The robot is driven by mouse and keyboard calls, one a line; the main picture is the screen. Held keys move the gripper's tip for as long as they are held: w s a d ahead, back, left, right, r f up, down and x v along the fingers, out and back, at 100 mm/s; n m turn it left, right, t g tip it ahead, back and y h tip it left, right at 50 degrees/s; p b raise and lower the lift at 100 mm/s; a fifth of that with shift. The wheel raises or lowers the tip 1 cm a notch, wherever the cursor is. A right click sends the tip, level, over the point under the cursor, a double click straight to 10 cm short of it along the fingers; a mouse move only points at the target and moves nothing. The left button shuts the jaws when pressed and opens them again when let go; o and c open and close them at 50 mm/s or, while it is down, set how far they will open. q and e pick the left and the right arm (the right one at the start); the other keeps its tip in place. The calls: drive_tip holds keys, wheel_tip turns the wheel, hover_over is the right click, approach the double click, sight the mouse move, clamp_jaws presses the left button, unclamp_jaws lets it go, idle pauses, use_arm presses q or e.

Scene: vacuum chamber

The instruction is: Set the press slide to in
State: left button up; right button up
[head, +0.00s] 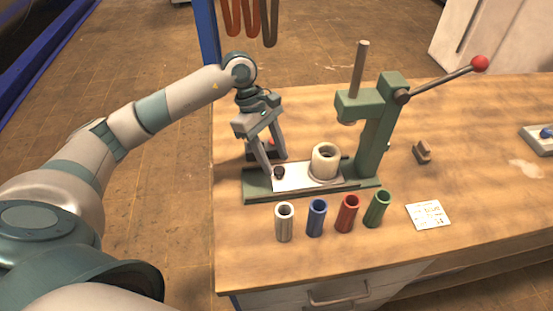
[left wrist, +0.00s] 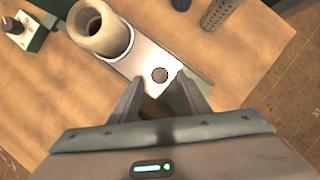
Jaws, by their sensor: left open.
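The green arbor press (head: 372,135) stands on the wooden bench. Its pale slide plate (head: 298,178) lies along the green base and carries a cream ring-shaped holder (head: 325,162). A small dark round knob (head: 279,173) sits at the plate's left end. The plate (left wrist: 132,63), holder (left wrist: 100,30) and knob (left wrist: 160,75) also show in the left wrist view. My left gripper (head: 275,165) is open and points down at the knob. In the left wrist view the knob shows just beyond the gap between the fingertips (left wrist: 160,86); contact cannot be told. My right gripper is not in view.
A metal sleeve (head: 284,222), a blue (head: 316,218), a red (head: 347,213) and a green one (head: 377,208) stand before the press. The press lever's red ball (head: 480,63) rises at right. A paper note (head: 428,215) lies front right. The bench at right is mostly clear.

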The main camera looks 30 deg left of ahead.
sight(298, 178)
use_arm(q)
drive_tip(key=shift+x, duration=1.15)
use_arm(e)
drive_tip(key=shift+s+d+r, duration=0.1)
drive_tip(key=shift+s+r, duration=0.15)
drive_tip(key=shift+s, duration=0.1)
